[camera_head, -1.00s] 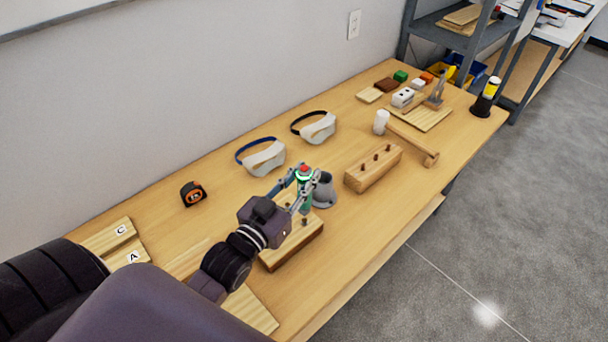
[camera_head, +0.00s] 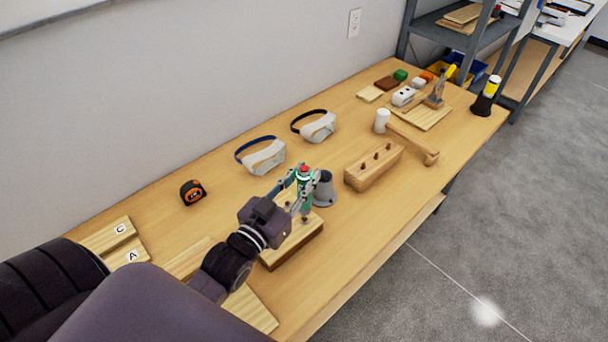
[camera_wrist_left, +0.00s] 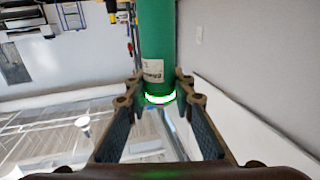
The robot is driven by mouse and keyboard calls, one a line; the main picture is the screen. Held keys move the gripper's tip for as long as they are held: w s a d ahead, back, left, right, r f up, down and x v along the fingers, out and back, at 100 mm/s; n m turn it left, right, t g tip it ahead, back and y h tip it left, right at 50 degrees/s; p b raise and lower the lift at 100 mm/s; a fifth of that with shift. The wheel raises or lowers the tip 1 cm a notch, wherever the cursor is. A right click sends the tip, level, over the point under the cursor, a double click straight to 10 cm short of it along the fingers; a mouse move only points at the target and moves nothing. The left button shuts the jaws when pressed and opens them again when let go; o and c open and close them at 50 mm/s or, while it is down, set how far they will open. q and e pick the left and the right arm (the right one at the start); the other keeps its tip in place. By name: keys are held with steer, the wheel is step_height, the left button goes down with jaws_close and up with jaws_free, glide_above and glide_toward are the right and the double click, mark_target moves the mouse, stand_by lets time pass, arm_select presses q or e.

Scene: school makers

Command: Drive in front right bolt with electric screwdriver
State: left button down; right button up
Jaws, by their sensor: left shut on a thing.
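A green electric screwdriver with a red top (camera_head: 304,186) stands about upright over the wooden block (camera_head: 284,255). My left gripper (camera_head: 300,184) is shut on it. In the left wrist view, the green body (camera_wrist_left: 157,40) is between the two fingers (camera_wrist_left: 158,98), with a bright green-white ring near them. A dark bolt (camera_head: 305,219) shows on the block just below the screwdriver. My gripper and arm cover part of the block, so any other bolts there are hidden. I cannot tell whether the tip touches a bolt. My right gripper is not in view.
A grey conical holder (camera_head: 324,190) stands close behind the screwdriver. A wooden rack with pegs (camera_head: 373,170), a mallet (camera_head: 412,142), two goggles (camera_head: 262,157) and a tape measure (camera_head: 193,192) lie around. The table's front edge is to the right.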

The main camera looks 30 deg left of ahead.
mark_target(304, 168)
arm_select(q)
steer(key=shift+f, duration=0.3)
stand_by(0.4)
steer(key=shift+f, duration=0.3)
stand_by(0.5)
steer(key=shift+f+p, duration=0.2)
steer(key=shift+p, duration=0.2)
stand_by(1.4)
step_height(304, 168, up, 7)
steer(key=p, duration=0.6)
steer(key=shift+f+p, duration=0.15)
steer(key=shift+p, duration=0.25)
steer(key=shift+f, duration=0.1)
